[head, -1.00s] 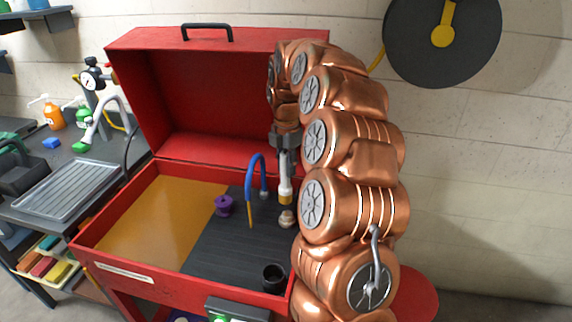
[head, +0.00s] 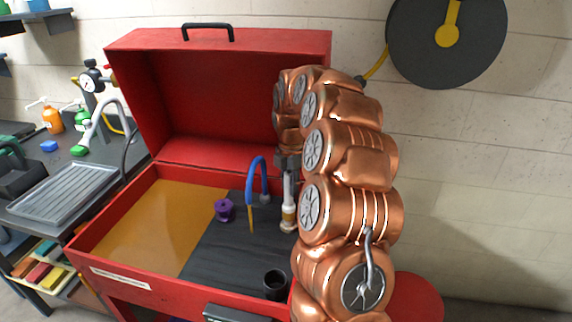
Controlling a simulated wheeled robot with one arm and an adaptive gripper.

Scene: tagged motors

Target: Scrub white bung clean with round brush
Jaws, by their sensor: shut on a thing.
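My gripper (head: 288,164) points down over the right part of the red parts washer and is shut on the round brush (head: 288,210). The brush hangs upright, with a pale shaft and a yellowish band near its lower end. The white bung (head: 288,227) stands on the dark ribbed floor right below the brush and looks whitish. The brush's lower end appears to be on top of the bung; the exact contact is too small to tell. My arm partly hides the area to the right.
A blue hose with a yellow nozzle (head: 250,212) arches just left of the brush. A purple spool (head: 224,210) sits further left, and a black cup (head: 275,284) stands in front. The red lid (head: 215,100) is open behind. The yellow floor (head: 150,222) at left is clear.

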